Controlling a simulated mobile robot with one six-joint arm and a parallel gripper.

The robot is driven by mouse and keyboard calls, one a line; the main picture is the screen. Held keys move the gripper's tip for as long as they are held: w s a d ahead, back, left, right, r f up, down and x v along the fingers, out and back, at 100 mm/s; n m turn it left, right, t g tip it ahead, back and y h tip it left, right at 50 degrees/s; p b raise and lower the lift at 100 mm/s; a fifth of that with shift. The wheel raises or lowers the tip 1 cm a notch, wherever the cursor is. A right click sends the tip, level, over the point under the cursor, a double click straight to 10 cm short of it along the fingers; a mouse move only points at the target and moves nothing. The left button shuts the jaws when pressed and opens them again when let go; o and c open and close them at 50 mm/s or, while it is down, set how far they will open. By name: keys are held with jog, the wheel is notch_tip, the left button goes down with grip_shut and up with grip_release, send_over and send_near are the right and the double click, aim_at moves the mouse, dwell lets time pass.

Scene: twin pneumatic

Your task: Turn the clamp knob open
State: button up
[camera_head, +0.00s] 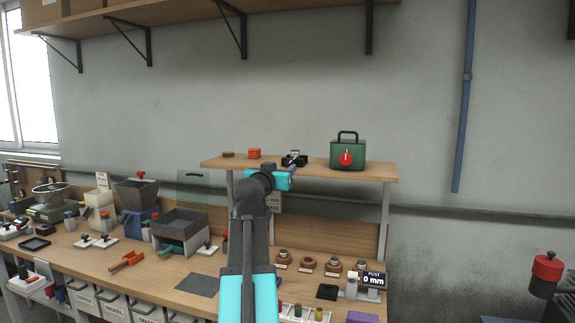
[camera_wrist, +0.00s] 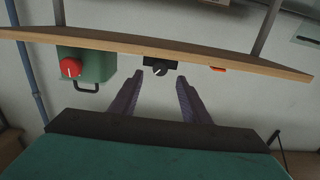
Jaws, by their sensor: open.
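A small black device (camera_head: 294,158) with a dark knob is on the raised shelf. In the wrist view, which is upside down, the dark round knob (camera_wrist: 160,71) with a pale pointer mark is on the front of the black body (camera_wrist: 149,62). I cannot tell from its looks alone whether it is the clamp knob. My gripper (camera_wrist: 160,79) is open and empty, with its two purple fingers pointing at the device and the knob between their tips in the picture. In the head view my gripper (camera_head: 291,169) is at the shelf's front edge, partly hiding the device.
The wooden shelf (camera_head: 370,172) also bears a green box (camera_head: 340,150) with a red knob (camera_head: 346,158), beside the device. The crowded workbench (camera_head: 240,272) is below.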

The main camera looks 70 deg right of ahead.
aim_at(289, 164)
jog(key=shift+w+d+p, duration=0.2)
jog(key=shift+d+p, duration=0.4)
jog(key=shift+d, duration=2.9)
jog(key=c, duration=1)
